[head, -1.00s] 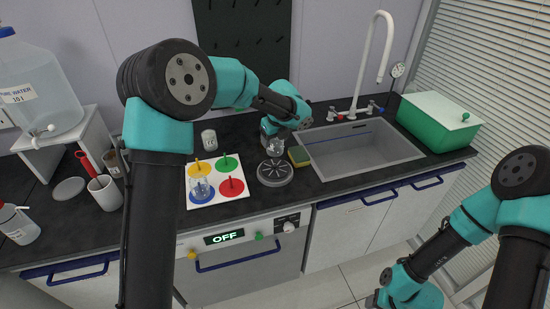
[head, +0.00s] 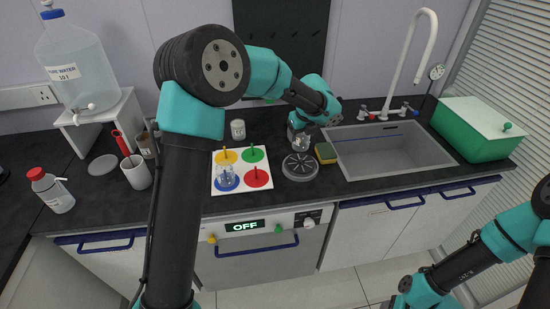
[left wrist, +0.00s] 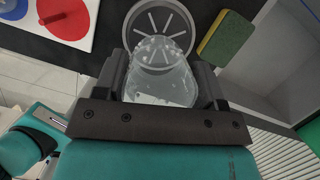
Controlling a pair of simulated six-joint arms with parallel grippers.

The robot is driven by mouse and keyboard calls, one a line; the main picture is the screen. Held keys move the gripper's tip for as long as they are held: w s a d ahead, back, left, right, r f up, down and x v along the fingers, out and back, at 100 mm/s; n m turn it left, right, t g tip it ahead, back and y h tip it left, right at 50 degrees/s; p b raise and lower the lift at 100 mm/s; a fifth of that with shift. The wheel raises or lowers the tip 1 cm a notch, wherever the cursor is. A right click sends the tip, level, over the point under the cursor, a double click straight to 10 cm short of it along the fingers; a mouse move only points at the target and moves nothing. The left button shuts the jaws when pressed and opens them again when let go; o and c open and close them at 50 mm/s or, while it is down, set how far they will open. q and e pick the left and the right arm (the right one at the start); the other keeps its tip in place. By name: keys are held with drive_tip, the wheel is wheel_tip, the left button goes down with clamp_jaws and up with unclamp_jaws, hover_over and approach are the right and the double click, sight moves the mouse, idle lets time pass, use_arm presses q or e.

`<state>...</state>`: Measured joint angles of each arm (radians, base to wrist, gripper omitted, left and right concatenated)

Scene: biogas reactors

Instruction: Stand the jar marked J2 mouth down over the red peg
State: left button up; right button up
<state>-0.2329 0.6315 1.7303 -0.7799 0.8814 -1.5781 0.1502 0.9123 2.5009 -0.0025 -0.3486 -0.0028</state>
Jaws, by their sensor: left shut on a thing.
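My left gripper (head: 298,127) is shut on a clear glass jar (left wrist: 160,75), seen between the fingers in the left wrist view. In the head view this jar (head: 299,140) is at the back edge of a grey spoked disc (head: 300,168), and seems above it. I cannot read a mark on it. The red peg (head: 256,172) stands on the red circle (head: 262,181) of a white board (head: 240,167), left of the disc. The red circle also shows in the left wrist view (left wrist: 75,22). My right gripper is out of view.
The yellow (head: 225,153) and green pegs (head: 252,149) are bare. A white-labelled jar (head: 238,129) stands behind the board. A sponge (head: 326,153) and sink (head: 390,152) lie to the right, a mug (head: 137,172) to the left.

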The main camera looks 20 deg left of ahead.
use_arm(q)
drive_tip(key=s+a, duration=1.1)
drive_tip(key=a, duration=0.1)
drive_tip(key=shift+s+r, duration=0.15)
drive_tip(key=shift+r, duration=0.25)
drive_tip(key=shift+a+f, duration=0.1)
drive_tip(key=shift+f, duration=5.15)
drive_tip(key=o, duration=1)
drive_tip(key=shift+o, duration=0.2)
drive_tip(key=shift+r, duration=0.2)
drive_tip(key=v, duration=1.7)
